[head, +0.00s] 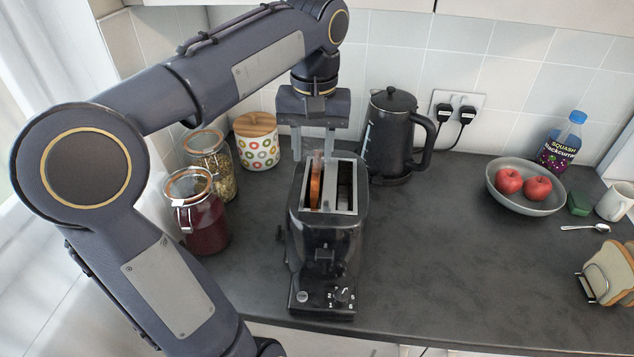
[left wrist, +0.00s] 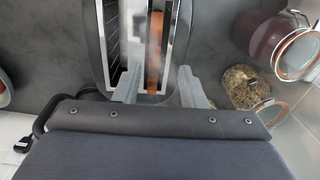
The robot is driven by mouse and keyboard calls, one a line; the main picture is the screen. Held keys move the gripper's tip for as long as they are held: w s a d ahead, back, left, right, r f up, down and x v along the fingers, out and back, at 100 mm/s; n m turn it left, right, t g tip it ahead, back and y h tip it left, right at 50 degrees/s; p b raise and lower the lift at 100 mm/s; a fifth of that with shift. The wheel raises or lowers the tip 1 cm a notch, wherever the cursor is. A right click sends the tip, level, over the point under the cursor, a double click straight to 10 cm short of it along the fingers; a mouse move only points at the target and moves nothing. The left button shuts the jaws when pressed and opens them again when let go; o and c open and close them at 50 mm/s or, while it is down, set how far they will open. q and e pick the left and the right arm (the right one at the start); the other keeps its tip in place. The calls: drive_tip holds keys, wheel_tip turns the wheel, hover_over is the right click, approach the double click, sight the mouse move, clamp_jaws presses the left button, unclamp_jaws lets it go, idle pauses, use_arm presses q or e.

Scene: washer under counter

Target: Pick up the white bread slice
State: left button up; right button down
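A bread slice with a brown face (head: 315,187) stands upright in the left slot of the black toaster (head: 327,235); in the left wrist view the slice (left wrist: 155,60) shows as a thin brown strip with a faint whitish haze over it. My left gripper (head: 313,150) is at the far end of the toaster. Its fingers are apart, one on each side of the line of the slice, and hold nothing in the left wrist view (left wrist: 160,82). Pale cream bread slices (head: 610,270) stand in a wire rack at the right edge. My right gripper is not in view.
A black kettle (head: 393,140) stands close to the right of my left gripper. Glass jars (head: 205,215) and a dotted canister (head: 258,145) stand at left. A bowl (head: 525,200) with two red apples, a squash bottle (head: 560,145) and a mug (head: 615,203) are at right. The middle-right counter is clear.

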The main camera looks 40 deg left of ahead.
sight(317, 163)
use_arm(q)
drive_tip(key=f, duration=0.5)
drive_tip(key=shift+w+d, duration=0.2)
clamp_jaws()
